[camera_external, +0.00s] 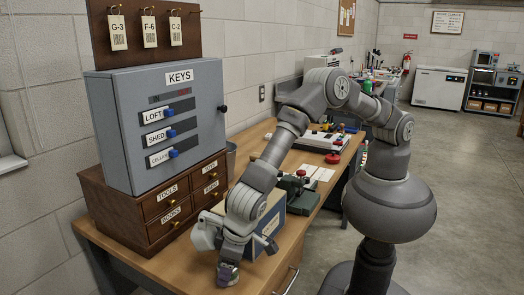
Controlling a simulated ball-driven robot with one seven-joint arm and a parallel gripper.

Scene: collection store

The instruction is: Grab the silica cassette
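My gripper (228,271) points down over the front end of the wooden workbench (180,272), in front of the drawer chest. A small dark purplish-grey piece shows at its tip. I cannot tell whether that is the silica cassette or part of the fingers, and the finger gap is too small to make out. I cannot clearly pick out the silica cassette anywhere else. A blue-grey box (271,232) with a pale side stands just right of my gripper, partly hidden by my arm.
A grey key cabinet (205,95) stands on a brown drawer chest (153,234) at the left. Behind the box are a green device (297,188), white papers (316,172) and a red round object (333,158). Open floor (450,190) lies to the right.

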